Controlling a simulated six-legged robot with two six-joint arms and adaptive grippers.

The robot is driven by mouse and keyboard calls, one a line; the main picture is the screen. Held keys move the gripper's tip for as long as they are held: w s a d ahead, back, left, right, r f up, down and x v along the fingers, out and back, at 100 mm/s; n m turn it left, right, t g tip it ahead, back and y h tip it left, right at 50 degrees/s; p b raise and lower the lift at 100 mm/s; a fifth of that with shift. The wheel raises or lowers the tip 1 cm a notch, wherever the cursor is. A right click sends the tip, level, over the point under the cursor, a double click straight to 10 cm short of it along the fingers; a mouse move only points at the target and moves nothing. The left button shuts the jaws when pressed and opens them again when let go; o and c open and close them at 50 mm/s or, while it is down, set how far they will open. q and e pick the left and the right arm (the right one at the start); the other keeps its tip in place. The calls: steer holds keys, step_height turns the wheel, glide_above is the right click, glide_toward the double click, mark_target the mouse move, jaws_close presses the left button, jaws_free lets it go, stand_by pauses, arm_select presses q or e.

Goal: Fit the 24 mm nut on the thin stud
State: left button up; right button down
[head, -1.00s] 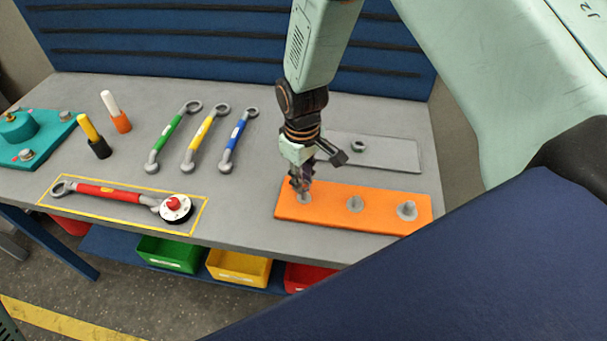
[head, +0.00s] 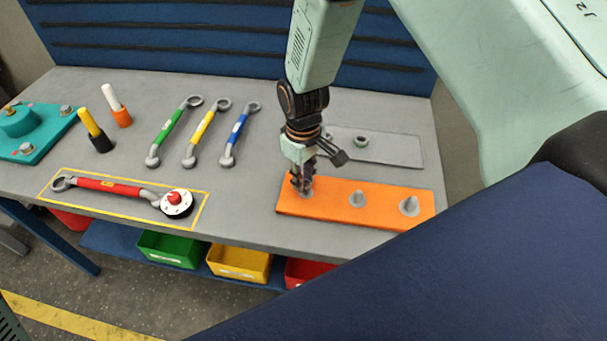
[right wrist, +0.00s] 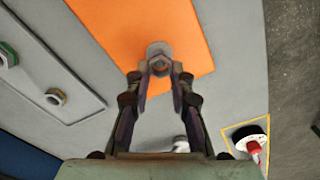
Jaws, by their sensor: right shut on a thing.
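The orange plate (head: 335,202) lies at the table's front right and carries a row of grey studs. The middle stud (head: 357,199) and the right stud (head: 409,206) stand bare. My right gripper (head: 303,186) points down at the plate's left stud position and hides most of it. In the right wrist view, its fingertips (right wrist: 160,70) are closed on a small grey nut (right wrist: 160,64) at that stud's grey base (right wrist: 158,47). I cannot tell whether the nut sits around the stud or just above it. My left gripper is not in view.
A grey tray (head: 395,150) behind the plate holds a nut (head: 361,139); another nut (right wrist: 8,55) shows in the wrist view. Green (head: 173,130), yellow (head: 206,132) and blue (head: 239,132) wrenches lie left. A red-handled tool (head: 110,187) lies inside a yellow outline.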

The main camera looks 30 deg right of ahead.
stand_by(0.3)
steer(key=shift+f+b, duration=0.45)
steer(key=shift+f, duration=0.45)
stand_by(0.4)
steer(key=c, duration=1.1)
jaws_free()
step_height(320, 180, up, 12)
